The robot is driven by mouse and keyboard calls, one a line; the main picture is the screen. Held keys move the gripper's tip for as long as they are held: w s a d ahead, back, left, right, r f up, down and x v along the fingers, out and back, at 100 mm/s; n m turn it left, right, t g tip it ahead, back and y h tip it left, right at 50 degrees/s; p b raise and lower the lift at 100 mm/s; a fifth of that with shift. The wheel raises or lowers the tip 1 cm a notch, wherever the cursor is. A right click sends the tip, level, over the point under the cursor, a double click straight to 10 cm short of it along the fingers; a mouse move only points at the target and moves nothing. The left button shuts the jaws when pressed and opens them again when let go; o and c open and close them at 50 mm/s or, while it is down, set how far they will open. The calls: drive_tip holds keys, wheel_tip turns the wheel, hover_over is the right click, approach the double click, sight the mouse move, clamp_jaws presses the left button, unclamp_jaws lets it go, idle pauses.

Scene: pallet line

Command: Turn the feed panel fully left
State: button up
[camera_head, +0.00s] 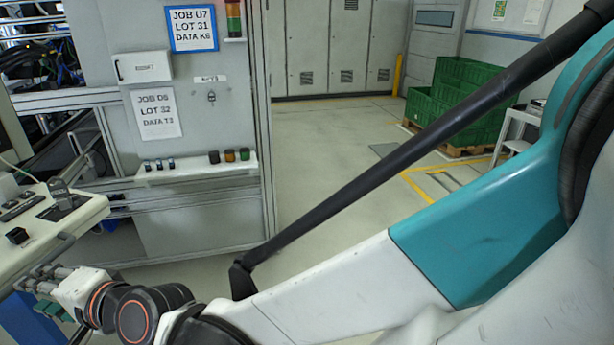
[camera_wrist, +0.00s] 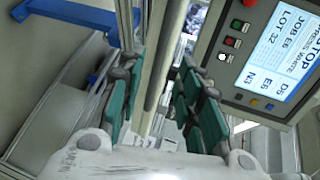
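A dark-framed control panel (camera_wrist: 285,65) with a lit screen fills the upper right of the wrist view. I cannot tell whether this is the feed panel; no label says so. My gripper (camera_wrist: 160,110) is open, its teal-padded fingers well apart. A grey upright bar (camera_wrist: 158,50) shows between and beyond the fingers; I cannot tell its distance. In the head view my gripper (camera_head: 38,296) is at the lower left, below a pale console.
The pale console (camera_head: 85,215) carries black switches at the left edge. A grey cabinet (camera_head: 215,100) with job sheets and a shelf of small knobs stands behind it. Green crates (camera_head: 460,105) on a pallet stand at the back right. The floor (camera_head: 340,140) between is clear.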

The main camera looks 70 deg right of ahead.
drive_tip(key=shift+v, duration=1.35)
